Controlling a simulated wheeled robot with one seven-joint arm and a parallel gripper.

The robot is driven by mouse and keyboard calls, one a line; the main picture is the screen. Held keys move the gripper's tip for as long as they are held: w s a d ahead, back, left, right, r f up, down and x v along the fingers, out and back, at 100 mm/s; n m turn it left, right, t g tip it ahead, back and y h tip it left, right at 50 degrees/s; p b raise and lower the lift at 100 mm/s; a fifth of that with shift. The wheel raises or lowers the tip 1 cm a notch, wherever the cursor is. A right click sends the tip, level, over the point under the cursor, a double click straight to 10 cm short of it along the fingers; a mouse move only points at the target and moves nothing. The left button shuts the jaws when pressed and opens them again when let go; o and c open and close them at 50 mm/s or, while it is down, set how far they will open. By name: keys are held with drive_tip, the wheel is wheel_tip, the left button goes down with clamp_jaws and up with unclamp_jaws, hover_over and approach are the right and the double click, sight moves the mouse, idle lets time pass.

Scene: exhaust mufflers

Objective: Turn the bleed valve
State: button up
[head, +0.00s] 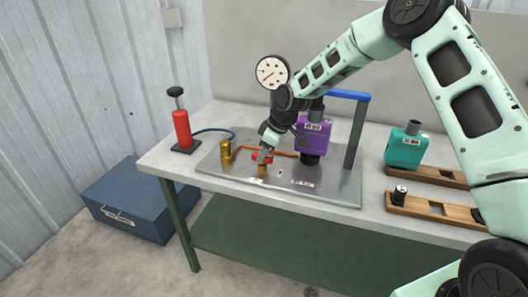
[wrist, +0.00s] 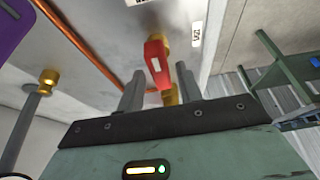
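The bleed valve has a red lever (wrist: 157,62) on a brass body (wrist: 168,97) in the wrist view. In the head view its red lever (head: 262,156) shows small on the steel plate, just under my gripper (head: 265,147). In the wrist view my gripper (wrist: 160,88) is open, with one grey finger on each side of the lever. Gaps show between the lever and both fingers. Whether either finger touches it lower down I cannot tell.
A brass fitting (head: 226,150) and copper pipe (head: 282,153) are beside the valve. A purple muffler (head: 313,138) stands close right, near a blue-topped frame (head: 355,130). A round gauge (head: 272,72) is behind. A red pump (head: 182,128) stands left; a teal muffler (head: 405,148) stands right.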

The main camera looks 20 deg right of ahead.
drive_tip(key=shift+r, duration=0.1)
drive_tip(key=b+v, duration=0.2)
drive_tip(key=v, duration=1.5)
drive_tip(key=shift+d+r, duration=0.1)
drive_tip(key=s+a+f+g+h, duration=0.1)
drive_tip(key=s+a+g, duration=0.1)
drive_tip(key=s+a, duration=1.25)
drive_tip(key=s+d+f+m+h, duration=0.1)
drive_tip(key=s, duration=1.1)
drive_tip(key=s+d+f+m+h, duration=0.1)
drive_tip(key=s+m, duration=0.1)
drive_tip(key=s, duration=1)
drive_tip(key=shift+s+f+g, duration=0.2)
drive_tip(key=shift+f+g, duration=0.1)
drive_tip(key=shift+d, duration=0.1)
